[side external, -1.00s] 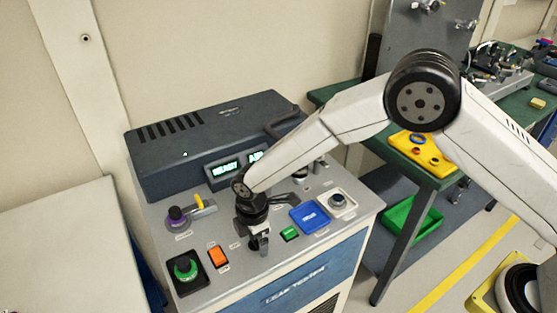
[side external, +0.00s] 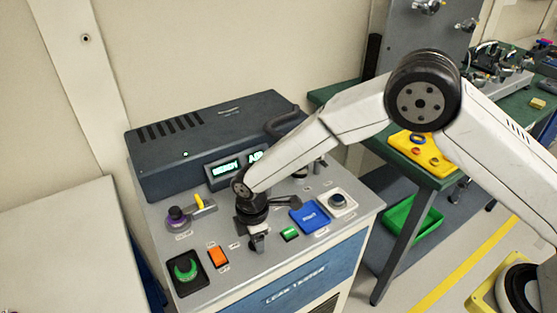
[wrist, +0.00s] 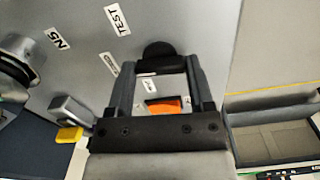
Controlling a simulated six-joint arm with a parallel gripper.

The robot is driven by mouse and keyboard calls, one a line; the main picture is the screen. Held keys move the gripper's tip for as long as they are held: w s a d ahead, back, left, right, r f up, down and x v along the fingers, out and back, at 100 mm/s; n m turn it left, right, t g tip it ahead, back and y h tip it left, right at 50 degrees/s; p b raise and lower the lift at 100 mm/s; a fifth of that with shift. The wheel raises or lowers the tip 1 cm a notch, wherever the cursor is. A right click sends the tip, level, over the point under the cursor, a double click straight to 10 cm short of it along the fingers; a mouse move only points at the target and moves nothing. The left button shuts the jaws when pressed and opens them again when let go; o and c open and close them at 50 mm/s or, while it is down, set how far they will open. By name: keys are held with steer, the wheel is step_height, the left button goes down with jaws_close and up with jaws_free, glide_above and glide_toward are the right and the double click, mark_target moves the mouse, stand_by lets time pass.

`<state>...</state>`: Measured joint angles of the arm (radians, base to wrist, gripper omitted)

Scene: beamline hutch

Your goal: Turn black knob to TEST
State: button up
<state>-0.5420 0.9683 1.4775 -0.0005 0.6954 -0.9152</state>
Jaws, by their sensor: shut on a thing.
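The black knob (wrist: 158,55) shows in the wrist view as a rounded dark top between my fingertips. My gripper (wrist: 160,70) is shut on it. A white TEST label (wrist: 117,19) is on the grey panel up and left of the knob; a smaller label (wrist: 110,64) lies just left of my left finger, and another (wrist: 150,86) shows between the fingers. In the side external view my gripper (side external: 257,241) points down onto the panel (side external: 205,268), and it hides most of the knob there. Which label the knob points at cannot be told.
An orange rocker switch (side external: 218,257), a green button (side external: 290,233) and a blue pad (side external: 309,216) sit close around my gripper. The dark instrument housing (side external: 165,165) rises behind.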

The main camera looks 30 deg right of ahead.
steer(key=m, duration=1)
steer(key=shift+m, duration=0.4)
steer(key=o, duration=1.2)
steer(key=shift+o, duration=0.2)
steer(key=shift+r, duration=0.1)
steer(key=shift+r, duration=3.85)
steer(key=shift+d, duration=0.1)
